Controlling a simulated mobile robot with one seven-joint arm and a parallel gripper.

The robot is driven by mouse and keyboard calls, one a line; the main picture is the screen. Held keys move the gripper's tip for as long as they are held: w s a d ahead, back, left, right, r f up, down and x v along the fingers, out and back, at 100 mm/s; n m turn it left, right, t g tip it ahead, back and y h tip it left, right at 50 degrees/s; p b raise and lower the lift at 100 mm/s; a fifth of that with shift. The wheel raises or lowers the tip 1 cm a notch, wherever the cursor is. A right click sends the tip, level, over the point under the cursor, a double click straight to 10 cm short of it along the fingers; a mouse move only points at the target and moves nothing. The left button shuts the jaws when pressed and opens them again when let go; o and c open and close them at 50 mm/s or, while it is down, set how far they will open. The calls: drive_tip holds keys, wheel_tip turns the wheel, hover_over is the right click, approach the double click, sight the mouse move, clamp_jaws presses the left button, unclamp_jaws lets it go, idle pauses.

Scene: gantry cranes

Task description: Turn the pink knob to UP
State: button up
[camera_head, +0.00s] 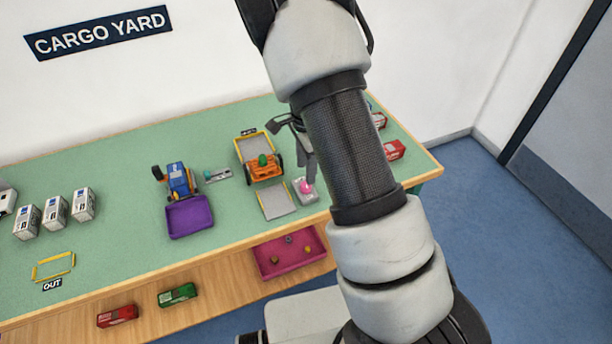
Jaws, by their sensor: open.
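The pink knob (306,187) sits on a small pale base (309,198) near the front edge of the green table, just left of my arm. Its pointer and any UP mark are too small to read. My gripper (308,172) is open, pointing down right above the knob, its fingers partly hidden behind my arm. I cannot tell whether the fingers touch the knob or stand around it.
An orange crane (263,168) and a grey ramp (277,203) stand left of the knob. A blue crane (178,180) with a purple tray (190,217) is further left. Red boxes (393,150) lie right of my arm. A magenta tray (291,253) is below the front edge.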

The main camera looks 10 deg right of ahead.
wheel_tip(320, 180, up, 12)
drive_tip(key=p, duration=0.1)
idle(0.5)
wheel_tip(320, 180, up, 8)
drive_tip(key=n+t+y+p, duration=0.1)
drive_tip(key=n+p, duration=0.1)
drive_tip(key=n, duration=0.1)
hover_over(306, 185)
drive_tip(key=s, duration=0.3)
drive_tip(key=s+r+n+t+p, duration=0.2)
drive_tip(key=s+r+n, duration=0.3)
drive_tip(key=s+r, duration=0.45)
drive_tip(key=s+r+n+t+h+p, duration=0.1)
drive_tip(key=s+r+n+t+p, duration=0.1)
drive_tip(key=s+r+n, duration=0.5)
drive_tip(key=s+n, duration=0.1)
drive_tip(key=s, duration=0.3)
drive_tip(key=shift+s+r+t+p, duration=0.3)
drive_tip(key=shift+s+r, duration=0.05)
